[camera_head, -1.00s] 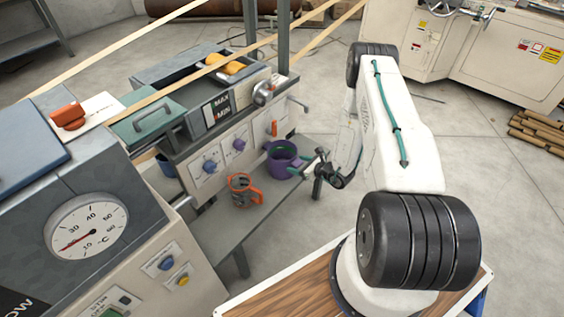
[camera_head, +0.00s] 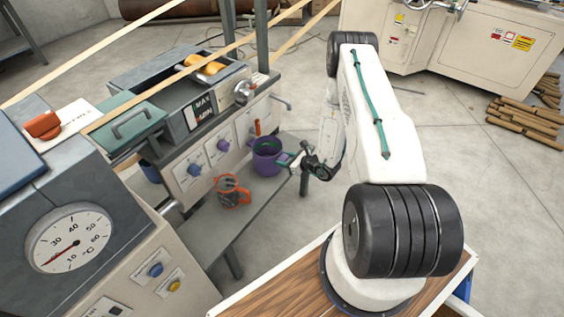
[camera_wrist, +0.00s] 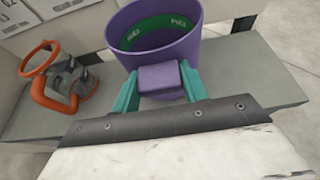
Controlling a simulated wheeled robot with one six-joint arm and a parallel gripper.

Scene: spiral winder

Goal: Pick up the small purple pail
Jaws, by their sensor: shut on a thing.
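The small purple pail (camera_head: 267,158) stands upright at the right end of a low grey shelf, under the machine's front. In the wrist view the purple pail (camera_wrist: 160,45) shows a green band marked FULL inside its rim and a block-like purple handle facing me. My gripper (camera_wrist: 160,82) has its two green fingers on either side of that handle, shut on it. In the head view my gripper (camera_head: 287,160) reaches the pail from the right. The pail appears to rest on the shelf; its underside is hidden.
An orange-framed grey jug (camera_head: 231,191) stands left of the pail on the shelf (camera_head: 208,219); the jug also shows in the wrist view (camera_wrist: 58,80). Knobs and a panel (camera_head: 215,150) rise behind.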

